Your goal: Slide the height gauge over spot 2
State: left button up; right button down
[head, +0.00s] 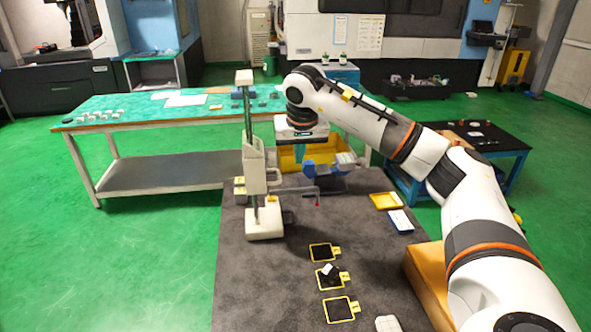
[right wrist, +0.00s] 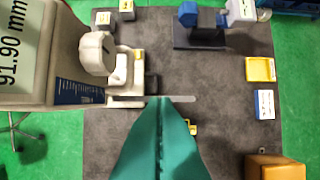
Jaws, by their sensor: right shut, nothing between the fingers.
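The height gauge (head: 255,172) stands upright on the grey table, its pale base (head: 264,223) left of and behind three yellow-framed black spots. These are the far spot (head: 321,252), the middle spot (head: 323,284) and the near spot (head: 340,310); their numbers are too small to read. A small white and dark piece (head: 329,270) sits on the middle spot. My right gripper (head: 300,158), with teal fingers, is shut and empty just right of the gauge's column. In the right wrist view, its fingertips (right wrist: 160,98) overlap the gauge (right wrist: 98,52), whose display reads 91.90 mm; contact cannot be told.
A blue and grey device (head: 325,168) stands behind. A yellow tray (head: 385,201) and a white-blue box (head: 401,221) lie on the right. An orange-brown block (head: 428,280) and a white object (head: 388,324) are near the front right. The table left of the spots is clear.

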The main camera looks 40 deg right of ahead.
jog(key=p+x, duration=0.2)
jog(key=x, duration=0.7)
jog(key=shift+f+p, duration=0.3)
jog(key=shift+p, duration=0.05)
jog(key=shift+w, duration=0.1)
